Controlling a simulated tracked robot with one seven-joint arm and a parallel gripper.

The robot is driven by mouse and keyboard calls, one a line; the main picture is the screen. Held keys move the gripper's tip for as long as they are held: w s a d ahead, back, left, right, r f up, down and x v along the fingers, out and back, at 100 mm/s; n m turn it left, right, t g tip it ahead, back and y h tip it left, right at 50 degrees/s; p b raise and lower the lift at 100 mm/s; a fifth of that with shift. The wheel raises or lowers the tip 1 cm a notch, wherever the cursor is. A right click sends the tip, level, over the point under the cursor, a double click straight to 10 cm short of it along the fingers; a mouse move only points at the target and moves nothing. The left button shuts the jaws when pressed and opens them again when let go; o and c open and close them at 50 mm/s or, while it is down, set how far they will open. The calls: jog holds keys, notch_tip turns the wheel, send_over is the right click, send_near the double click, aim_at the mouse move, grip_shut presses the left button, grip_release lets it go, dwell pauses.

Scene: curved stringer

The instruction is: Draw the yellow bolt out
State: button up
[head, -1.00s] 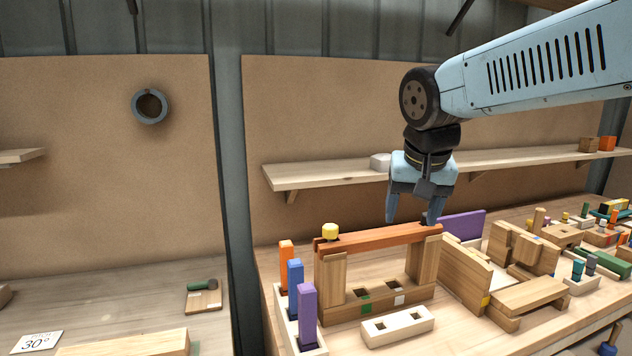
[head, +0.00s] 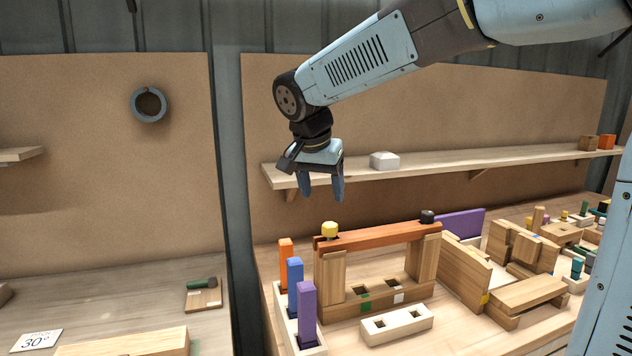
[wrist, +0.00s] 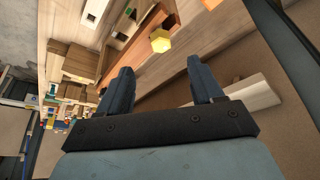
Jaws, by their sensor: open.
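The yellow bolt (head: 329,230) has a yellow head that stands at the left end of the reddish-brown beam (head: 375,236). Its shank is hidden in the beam. A black bolt head (head: 427,216) stands at the beam's right end. The beam rests across two wooden posts. My gripper (head: 322,198) is open and empty, pointing down above the yellow bolt and apart from it. In the wrist view the yellow bolt (wrist: 160,41) shows beyond and between the open fingers (wrist: 163,78).
Orange, blue and purple pegs (head: 305,305) stand in a pale rack left of the frame. A shelf (head: 480,160) with a white block (head: 384,161) runs behind. A pale block with two holes (head: 398,325) lies in front. Wooden parts crowd the right.

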aim_at(332, 225)
jog(key=x, duration=1.1)
jog(key=shift+w+f, duration=0.1)
jog(key=shift+f, duration=0.3)
grip_shut()
jog(key=shift+d+r+n+y, duration=0.15)
jog(key=shift+n+y, duration=0.55)
jog(key=shift+n, duration=1)
jog(key=shift+d+n+y, duration=0.1)
jog(key=shift+n+y, duration=0.2)
jog(key=shift+n, duration=0.4)
jog(key=shift+n+y, duration=0.3)
jog(key=shift+n, duration=0.4)
jog(key=shift+d+n+y, duration=0.1)
jog(key=shift+n+y, duration=0.3)
jog(key=shift+n, duration=0.8)
